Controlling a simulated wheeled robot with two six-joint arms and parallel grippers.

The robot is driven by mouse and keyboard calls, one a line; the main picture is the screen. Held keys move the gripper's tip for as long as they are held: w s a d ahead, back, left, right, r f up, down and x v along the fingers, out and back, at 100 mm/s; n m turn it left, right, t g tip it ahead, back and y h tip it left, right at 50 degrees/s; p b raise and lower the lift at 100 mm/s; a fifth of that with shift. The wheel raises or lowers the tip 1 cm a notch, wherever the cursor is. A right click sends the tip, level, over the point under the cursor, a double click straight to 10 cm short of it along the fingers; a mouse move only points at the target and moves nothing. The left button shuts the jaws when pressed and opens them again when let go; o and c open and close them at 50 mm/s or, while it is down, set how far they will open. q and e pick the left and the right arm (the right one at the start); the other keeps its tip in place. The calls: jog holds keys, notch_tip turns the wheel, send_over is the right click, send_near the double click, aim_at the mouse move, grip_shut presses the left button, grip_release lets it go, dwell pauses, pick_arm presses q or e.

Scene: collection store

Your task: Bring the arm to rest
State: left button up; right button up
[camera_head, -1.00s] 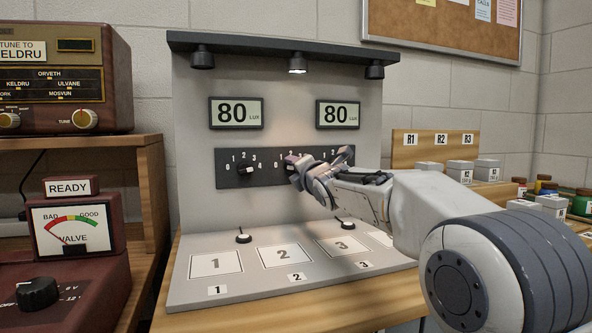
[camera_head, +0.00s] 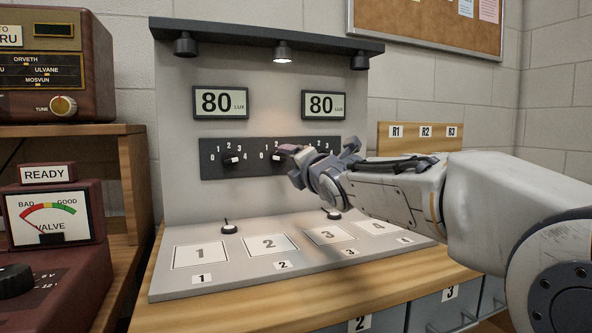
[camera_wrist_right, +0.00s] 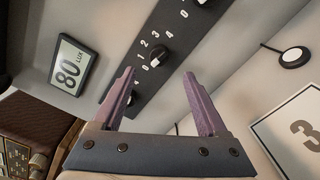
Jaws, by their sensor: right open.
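My right gripper (camera_head: 322,163) is open in front of the dark knob strip (camera_head: 210,170) of the grey panel. In the right wrist view its two purple fingers (camera_wrist_right: 163,95) stand apart with nothing between them. A black knob (camera_wrist_right: 159,57) lies beyond the fingertips in that view, apart from them. In the head view the left knob (camera_head: 233,159) is clear, and my gripper and forearm hide the right part of the strip. My left gripper is in neither view.
Two displays read 80 (camera_head: 220,102). A red meter box (camera_head: 50,217) and a radio (camera_head: 60,70) stand at left. A labelled wooden rack (camera_head: 420,138) is behind my arm.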

jog(key=shift+v, duration=1.05)
